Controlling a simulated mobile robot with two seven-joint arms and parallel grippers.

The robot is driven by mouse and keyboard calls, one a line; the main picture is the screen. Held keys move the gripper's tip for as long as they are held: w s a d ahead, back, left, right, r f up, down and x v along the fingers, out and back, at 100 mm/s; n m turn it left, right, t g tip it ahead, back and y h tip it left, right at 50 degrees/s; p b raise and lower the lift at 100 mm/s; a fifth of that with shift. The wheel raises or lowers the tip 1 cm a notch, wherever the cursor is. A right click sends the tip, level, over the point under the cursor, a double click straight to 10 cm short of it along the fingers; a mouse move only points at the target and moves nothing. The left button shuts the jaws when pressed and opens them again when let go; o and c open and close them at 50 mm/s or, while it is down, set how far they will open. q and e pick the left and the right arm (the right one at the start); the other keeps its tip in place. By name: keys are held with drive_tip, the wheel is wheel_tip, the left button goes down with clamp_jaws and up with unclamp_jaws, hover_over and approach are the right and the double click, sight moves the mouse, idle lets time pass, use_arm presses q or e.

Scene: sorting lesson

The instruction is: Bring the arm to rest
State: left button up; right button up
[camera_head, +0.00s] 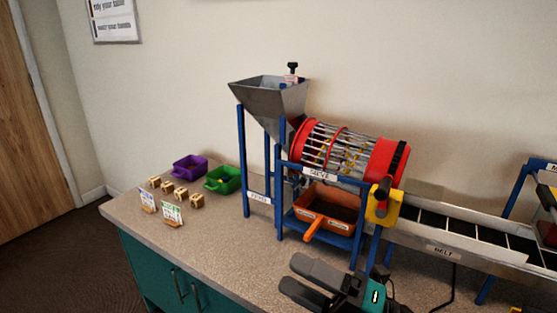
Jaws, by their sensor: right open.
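My right gripper (314,283) is at the bottom of the head view, above the front of the counter. Its two dark fingers point left and stand apart, with nothing between them. It is in front of the sieve machine (340,150), a barred drum with red ends on a blue frame. The gripper appears apart from the frame and from the orange bin (330,206) under the drum. My left gripper does not show.
A grey hopper (270,97) stands left of the drum. A belt (465,232) runs right. A purple bin (189,167), a green bin (223,180), several small wooden blocks (181,193) and cards (172,214) sit on the counter's left. Counter (225,235) left of the gripper is clear.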

drive_tip(key=w+d+f+m+t+h+p, duration=0.1)
drive_tip(key=d+f+m+t+h, duration=0.4)
drive_tip(key=m, duration=0.6)
drive_tip(key=d+f+m+t+h, duration=0.35)
drive_tip(key=f+m+h, duration=0.25)
drive_tip(key=m+h, duration=0.3)
drive_tip(key=s+d+f+m+g+h+p, duration=0.1)
drive_tip(key=s+d+f+m+g+h, duration=0.2)
drive_tip(key=s+f+m, duration=0.7)
wheel_tip(320, 180, down, 4)
drive_tip(key=d+g, duration=0.2)
drive_tip(key=g, duration=0.1)
drive_tip(key=shift+d+r+m+h, duration=0.2)
drive_tip(key=shift+d+m+h, duration=0.1)
drive_tip(key=shift+w, duration=0.1)
drive_tip(key=shift+c, duration=0.4)
